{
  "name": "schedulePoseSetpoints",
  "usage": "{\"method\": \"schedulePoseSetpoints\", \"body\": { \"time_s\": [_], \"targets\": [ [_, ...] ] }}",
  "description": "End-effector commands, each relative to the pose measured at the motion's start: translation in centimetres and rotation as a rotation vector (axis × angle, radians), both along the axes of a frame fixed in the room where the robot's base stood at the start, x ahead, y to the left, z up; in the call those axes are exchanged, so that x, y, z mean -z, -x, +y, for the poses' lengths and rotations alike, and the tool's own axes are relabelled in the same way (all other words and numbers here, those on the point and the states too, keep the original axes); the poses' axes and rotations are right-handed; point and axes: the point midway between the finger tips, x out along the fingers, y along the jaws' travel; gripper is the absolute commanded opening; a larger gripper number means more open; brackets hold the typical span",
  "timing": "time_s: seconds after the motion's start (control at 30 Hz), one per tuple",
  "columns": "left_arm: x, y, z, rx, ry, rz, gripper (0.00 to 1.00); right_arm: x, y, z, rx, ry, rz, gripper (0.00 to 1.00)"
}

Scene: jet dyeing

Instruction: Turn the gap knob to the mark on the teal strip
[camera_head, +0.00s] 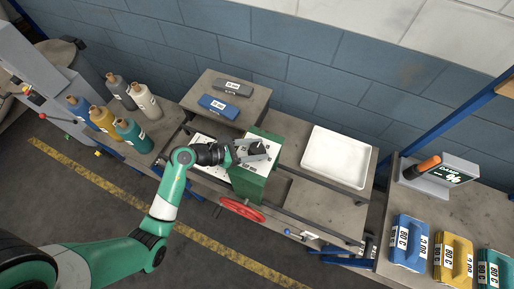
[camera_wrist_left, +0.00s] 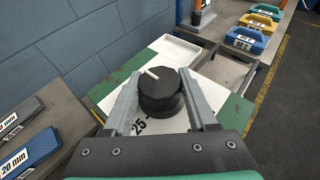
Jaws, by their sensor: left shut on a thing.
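The gap knob (camera_wrist_left: 161,92) is a black round knob with a white pointer line on top. The pointer is aimed up and to the left in the left wrist view. The knob sits on a white dial plate (camera_wrist_left: 112,87), where a printed "25" shows near its lower left. My left gripper (camera_head: 260,150) is over the green machine housing (camera_head: 246,184), its fingers closed on both sides of the knob; it also shows in the left wrist view (camera_wrist_left: 161,103). Fingers and knob hide part of the dial. I cannot make out a marked teal strip. My right gripper is out of view.
A grey bar (camera_head: 233,87) and a blue bar (camera_head: 219,107) lie on the raised table behind. A white tray (camera_head: 336,157) is right of the housing. A red handwheel (camera_head: 241,209) is at its front. Several bottles (camera_head: 132,134) stand left; coloured blocks (camera_head: 408,243) stand right.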

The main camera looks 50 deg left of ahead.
Motion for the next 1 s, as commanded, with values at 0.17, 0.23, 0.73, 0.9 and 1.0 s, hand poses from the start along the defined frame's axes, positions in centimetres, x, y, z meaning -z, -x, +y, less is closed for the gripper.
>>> {"method": "schedulePoseSetpoints", "body": {
  "time_s": [0.17, 0.23, 0.73, 0.9, 1.0],
  "targets": [
    [0.1, -0.1, 0.2, 0.101, 0.000, -0.002, 0.02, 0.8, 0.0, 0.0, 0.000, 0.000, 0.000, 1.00],
    [0.2, -0.1, 0.1, 0.152, -0.001, -0.002, 0.02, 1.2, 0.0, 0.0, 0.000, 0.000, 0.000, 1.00],
    [0.2, -0.1, 0.1, 0.452, -0.001, -0.003, 0.02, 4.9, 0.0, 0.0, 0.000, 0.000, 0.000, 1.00],
    [0.0, 0.0, 0.0, 0.491, -0.001, -0.003, 0.02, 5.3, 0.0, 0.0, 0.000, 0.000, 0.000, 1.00],
    [0.0, 0.0, 0.0, 0.499, 0.000, -0.002, 0.02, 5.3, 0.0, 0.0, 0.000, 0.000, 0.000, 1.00]
  ]
}}
